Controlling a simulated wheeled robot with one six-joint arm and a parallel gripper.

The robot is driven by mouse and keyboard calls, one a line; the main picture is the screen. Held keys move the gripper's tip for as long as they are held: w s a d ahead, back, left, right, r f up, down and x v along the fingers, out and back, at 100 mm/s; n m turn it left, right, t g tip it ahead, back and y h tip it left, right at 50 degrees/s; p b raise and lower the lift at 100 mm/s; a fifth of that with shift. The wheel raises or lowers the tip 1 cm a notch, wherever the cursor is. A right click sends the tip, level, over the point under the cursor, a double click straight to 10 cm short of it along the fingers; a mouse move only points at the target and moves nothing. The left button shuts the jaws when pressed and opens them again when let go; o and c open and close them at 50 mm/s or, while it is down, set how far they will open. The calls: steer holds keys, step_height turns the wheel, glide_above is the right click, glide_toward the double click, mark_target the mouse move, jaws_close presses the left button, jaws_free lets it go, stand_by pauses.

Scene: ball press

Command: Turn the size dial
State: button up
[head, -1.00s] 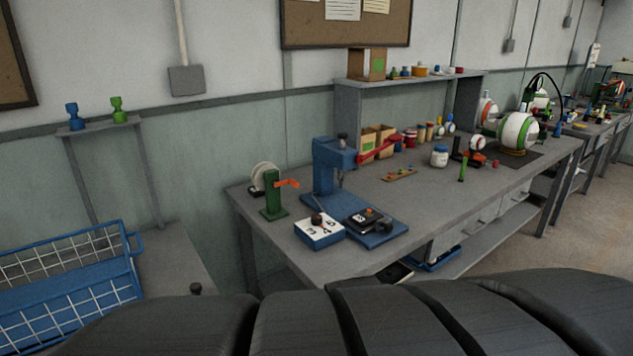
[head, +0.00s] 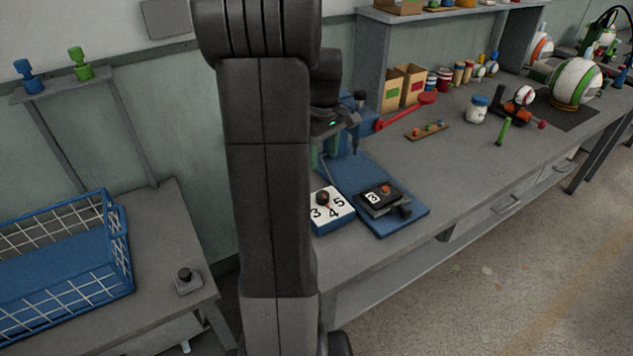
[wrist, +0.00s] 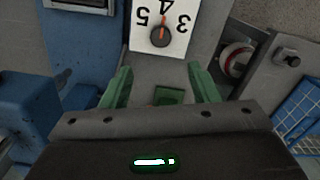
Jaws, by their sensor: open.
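My arm hides part of the press in the head view.
A black block (head: 383,199) showing 3 sits on the press base, with the red press lever (head: 405,112) behind. A blue wire basket (head: 65,255) is at left. The bench front right is clear.

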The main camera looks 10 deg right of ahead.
mark_target(323, 194)
step_height(323, 194, down, 13)
steer(key=shift+s+f, duration=0.1)
steer(key=shift+s, duration=0.05)
stand_by(0.4)
steer(key=c, duration=1)
